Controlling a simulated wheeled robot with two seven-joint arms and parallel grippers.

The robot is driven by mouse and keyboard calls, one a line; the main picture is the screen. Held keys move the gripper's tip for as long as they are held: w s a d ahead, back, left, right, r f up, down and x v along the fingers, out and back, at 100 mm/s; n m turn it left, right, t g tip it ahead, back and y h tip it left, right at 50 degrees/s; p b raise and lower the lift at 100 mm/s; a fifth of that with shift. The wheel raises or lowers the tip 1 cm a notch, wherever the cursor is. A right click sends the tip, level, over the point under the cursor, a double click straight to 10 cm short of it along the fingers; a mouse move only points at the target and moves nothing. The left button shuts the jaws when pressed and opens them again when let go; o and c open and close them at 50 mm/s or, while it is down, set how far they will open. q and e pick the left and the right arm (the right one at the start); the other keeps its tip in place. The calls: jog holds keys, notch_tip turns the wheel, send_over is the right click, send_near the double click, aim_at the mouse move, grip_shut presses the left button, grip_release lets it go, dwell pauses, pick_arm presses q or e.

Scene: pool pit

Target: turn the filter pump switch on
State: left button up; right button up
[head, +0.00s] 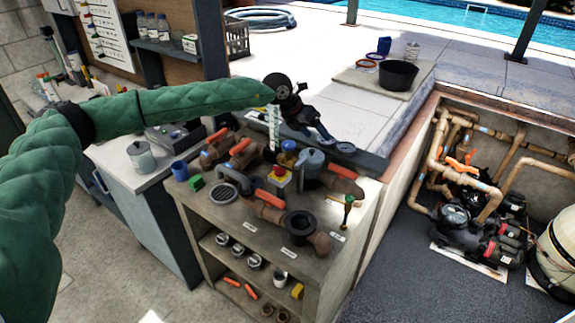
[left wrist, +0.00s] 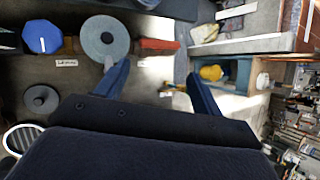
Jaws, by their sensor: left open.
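My right gripper is not in view.
A pit with pumps and pipes (head: 470,220) lies to the right. A black tub (head: 398,75) stands on the deck behind.

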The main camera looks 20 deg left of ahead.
pick_arm(q)
jog(key=s+a+f+g+y, duration=0.1)
jog(key=a+f+y, duration=0.2)
jog(key=a, duration=0.2)
jog(key=n+g+y, duration=0.1)
jog(key=g+y, duration=0.1)
jog(key=y, duration=0.1)
send_over(280, 167)
jog(key=shift+f, duration=0.4)
jog(key=shift+s, duration=0.15)
notch_tip(280, 167, down, 2)
jog(key=shift+f+p, duration=0.25)
jog(key=shift+p, duration=0.8)
notch_tip(280, 167, down, 4)
jog(key=shift+a+f+p, duration=0.1)
jog(key=shift+p, duration=1.1)
jog(key=shift+f, duration=0.55)
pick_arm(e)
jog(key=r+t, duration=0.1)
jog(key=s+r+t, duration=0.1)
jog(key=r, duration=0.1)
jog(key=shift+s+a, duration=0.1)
pick_arm(q)
jog(key=c, duration=1)
